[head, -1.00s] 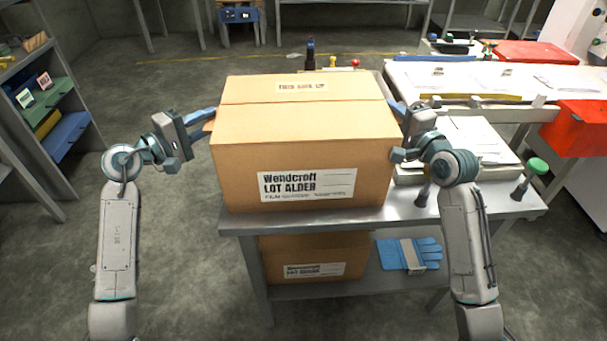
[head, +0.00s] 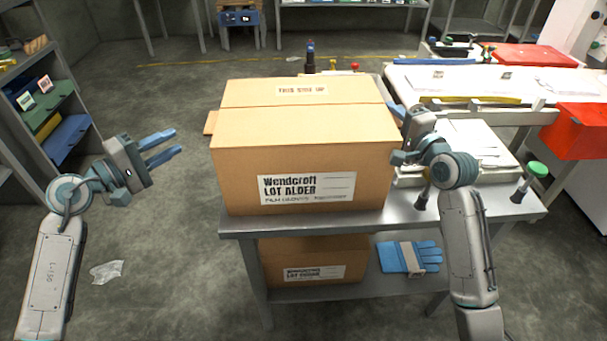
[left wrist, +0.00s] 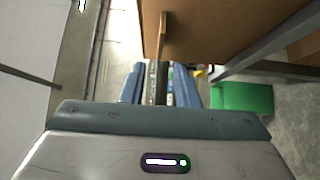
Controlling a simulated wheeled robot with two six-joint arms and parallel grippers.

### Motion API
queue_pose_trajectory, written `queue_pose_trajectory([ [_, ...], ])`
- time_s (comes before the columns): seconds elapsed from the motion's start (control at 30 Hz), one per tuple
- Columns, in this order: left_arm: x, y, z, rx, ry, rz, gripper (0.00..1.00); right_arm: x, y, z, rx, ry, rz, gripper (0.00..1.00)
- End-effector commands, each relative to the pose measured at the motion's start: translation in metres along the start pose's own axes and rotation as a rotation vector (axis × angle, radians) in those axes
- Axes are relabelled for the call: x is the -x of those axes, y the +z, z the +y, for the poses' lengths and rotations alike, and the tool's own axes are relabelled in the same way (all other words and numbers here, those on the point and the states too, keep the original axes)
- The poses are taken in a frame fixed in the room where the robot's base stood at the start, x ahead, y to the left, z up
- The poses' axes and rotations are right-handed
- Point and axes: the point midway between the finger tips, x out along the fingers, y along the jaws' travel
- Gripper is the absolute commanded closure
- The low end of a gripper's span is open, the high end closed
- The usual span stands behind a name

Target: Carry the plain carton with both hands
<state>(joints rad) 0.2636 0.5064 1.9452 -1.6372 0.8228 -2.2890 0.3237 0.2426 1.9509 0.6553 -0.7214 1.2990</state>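A large brown carton (head: 300,165) with a white label reading "Wendcroft LOT ALDER" rests on the grey metal table (head: 400,215). A small tab (head: 210,123) sticks out from its left side. The carton (left wrist: 235,25) and tab (left wrist: 163,35) also show in the left wrist view. My left gripper (head: 175,142) is open and empty, left of the tab and clear of it. Its two blue fingers (left wrist: 157,85) are apart in the left wrist view. My right gripper (head: 396,122) is against the carton's right side; its fingertips are mostly hidden, and its hold cannot be told.
A second labelled carton (head: 315,262) and blue gloves (head: 410,257) lie on the table's lower shelf. Papers (head: 475,140) and a green-topped post (head: 537,168) are at the right. A shelf rack (head: 50,110) stands left. Clear plastic (head: 107,271) lies on the open floor.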

Motion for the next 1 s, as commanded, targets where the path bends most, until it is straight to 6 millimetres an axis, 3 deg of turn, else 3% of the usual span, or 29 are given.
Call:
queue_pose_trajectory([
  [0.13,0.014,-0.001,-0.001,-0.002,-0.002,0.002,0.72,0.0,0.0,0.0,0.0,0.0,0.0,0.72],
  [0.37,0.021,0.0,0.0,-0.001,0.0,0.001,0.72,0.005,-0.001,0.0,0.002,0.0,0.001,0.72],
  [0.47,0.021,0.0,0.0,0.0,0.001,0.0,0.72,0.017,-0.001,0.001,0.003,0.002,0.001,0.72],
  [0.8,0.021,0.0,0.0,0.0,0.001,0.001,0.72,0.085,0.0,0.001,0.006,0.005,0.0,0.72],
  [1.0,0.021,0.0,0.0,0.0,0.0,0.001,0.72,0.109,0.0,0.001,0.004,0.003,0.001,0.72],
])
